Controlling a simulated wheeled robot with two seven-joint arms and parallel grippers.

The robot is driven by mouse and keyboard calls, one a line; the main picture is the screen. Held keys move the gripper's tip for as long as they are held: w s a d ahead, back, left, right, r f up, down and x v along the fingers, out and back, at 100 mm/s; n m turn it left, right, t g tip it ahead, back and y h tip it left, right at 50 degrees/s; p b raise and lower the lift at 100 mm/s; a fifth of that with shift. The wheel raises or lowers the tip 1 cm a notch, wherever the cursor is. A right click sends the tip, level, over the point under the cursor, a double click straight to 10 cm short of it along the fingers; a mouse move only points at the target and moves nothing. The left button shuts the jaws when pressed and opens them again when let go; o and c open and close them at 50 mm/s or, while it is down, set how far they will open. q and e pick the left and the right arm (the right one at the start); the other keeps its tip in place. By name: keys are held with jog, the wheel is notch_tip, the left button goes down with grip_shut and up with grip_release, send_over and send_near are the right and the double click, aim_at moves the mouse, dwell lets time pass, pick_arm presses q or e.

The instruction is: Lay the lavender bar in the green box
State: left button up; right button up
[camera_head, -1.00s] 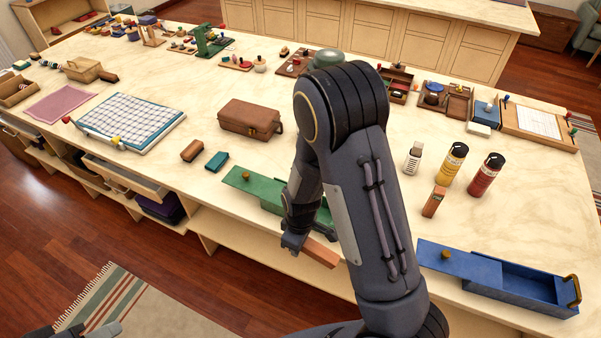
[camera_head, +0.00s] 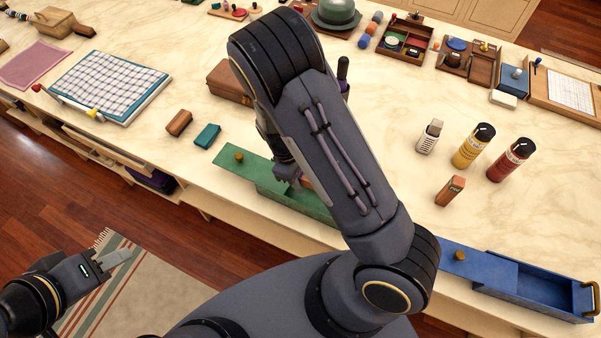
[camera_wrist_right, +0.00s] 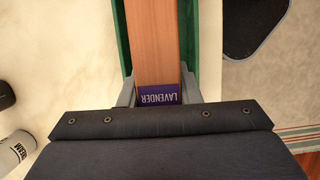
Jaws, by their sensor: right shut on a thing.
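The lavender bar (camera_wrist_right: 158,40) is orange-brown with a purple "LAVENDER" label at its near end. My right gripper (camera_wrist_right: 158,90) is shut on that end; in the head view the gripper (camera_head: 288,178) is partly hidden by my right arm. The green box (camera_head: 290,203) lies at the table's front edge, its lid (camera_head: 238,158) slid out to the left. In the wrist view the bar lies between the box's green walls (camera_wrist_right: 211,50), lengthwise with them. Whether it touches the box floor is unclear. My left gripper (camera_head: 108,262) is away from the table, above the rug, its opening unclear.
A brown bar (camera_head: 179,123) and a teal bar (camera_head: 207,135) lie left of the green box. A brown case (camera_head: 228,82) stands behind.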

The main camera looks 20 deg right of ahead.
notch_tip(320, 180, down, 3)
jog(key=shift+w+f+b, duration=0.1)
jog(key=shift+b, duration=0.6)
jog(key=shift+f+b, duration=1.2)
jog(key=shift+f, duration=0.2)
jog(key=o, duration=1.2)
jog(key=shift+c, duration=0.2)
jog(key=c, duration=0.4)
jog(key=shift+o, duration=0.2)
